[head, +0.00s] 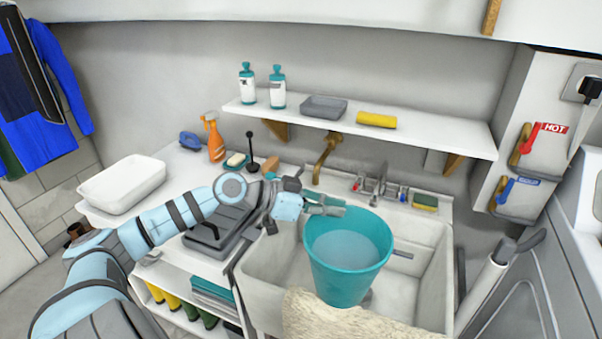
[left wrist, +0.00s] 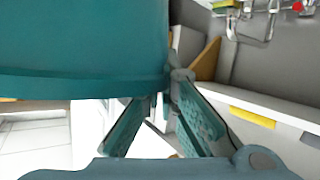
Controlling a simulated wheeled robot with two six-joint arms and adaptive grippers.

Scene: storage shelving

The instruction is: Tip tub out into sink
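The tub is a teal bucket (head: 345,272) with pale blue water (head: 350,252) in it. My right gripper is not in view.
Taps (head: 380,190) stand behind the sink, with a sponge (head: 425,201) to their right. A cream towel (head: 345,318) hangs over the front edge. A wall shelf (head: 400,133) is above. A white basin (head: 122,184) and orange spray bottle (head: 214,140) are on the left counter.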

